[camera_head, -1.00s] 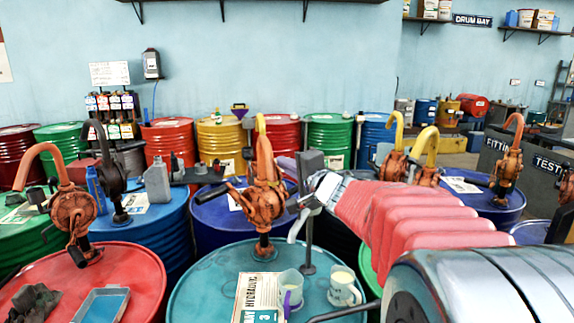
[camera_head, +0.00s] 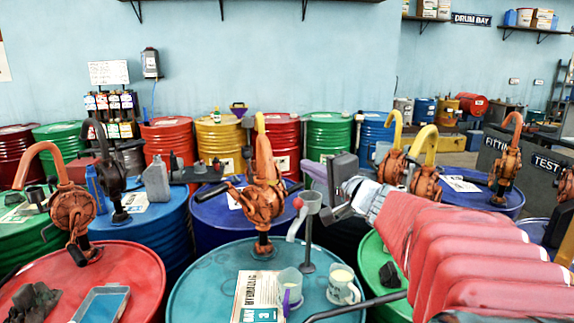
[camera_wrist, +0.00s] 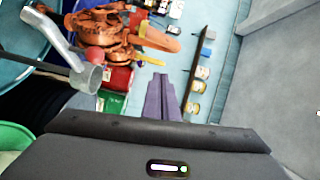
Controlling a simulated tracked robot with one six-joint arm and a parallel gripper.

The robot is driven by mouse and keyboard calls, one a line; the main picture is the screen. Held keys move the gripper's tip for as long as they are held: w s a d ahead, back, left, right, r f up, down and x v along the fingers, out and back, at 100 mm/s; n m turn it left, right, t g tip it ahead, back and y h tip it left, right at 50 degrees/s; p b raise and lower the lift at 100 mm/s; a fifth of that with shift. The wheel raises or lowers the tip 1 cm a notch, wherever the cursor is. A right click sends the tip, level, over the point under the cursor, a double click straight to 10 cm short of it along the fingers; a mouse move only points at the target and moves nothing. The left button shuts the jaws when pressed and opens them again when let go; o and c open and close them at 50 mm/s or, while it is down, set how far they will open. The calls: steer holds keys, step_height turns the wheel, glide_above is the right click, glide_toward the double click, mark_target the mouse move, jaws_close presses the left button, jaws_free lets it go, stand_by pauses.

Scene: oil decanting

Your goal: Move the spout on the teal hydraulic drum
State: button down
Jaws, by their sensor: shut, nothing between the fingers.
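The teal hydraulic drum (camera_head: 215,275) stands at front centre. An orange hand pump (camera_head: 263,203) is mounted on it, its upright orange spout (camera_head: 265,160) rising from the body. The spout also shows in the wrist view (camera_wrist: 158,38), beyond my fingers. The closed fingers also show in the wrist view (camera_wrist: 160,90). The dark gripper body hides the lower part of the wrist view.
A grey cup on a post (camera_head: 309,235), with a red ball beside it, stands on the teal drum near my gripper. A jug (camera_head: 290,285), a mug (camera_head: 342,288) and a label sheet (camera_head: 256,298) rest there too. A red drum (camera_head: 140,262) stands left and a green drum (camera_head: 370,255) right.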

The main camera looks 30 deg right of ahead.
steer(key=s, duration=0.3)
steer(key=shift+s+a, duration=0.2)
steer(key=shift+s, duration=0.15)
steer(key=s+a+f+n+g+y, duration=0.1)
steer(key=s+a+f+n+g, duration=0.2)
steer(key=s+a+f+g, duration=0.45)
steer(key=s+a+f+n+g+y, duration=0.1)
steer(key=s+a+f+n+g, duration=0.3)
steer(key=f, duration=0.6)
steer(key=s+a+f+n+h, duration=0.3)
steer(key=s+a+n, duration=0.6)
steer(key=s, duration=0.2)
steer(key=shift+a+f, duration=0.2)
steer(key=shift+a, duration=0.05)
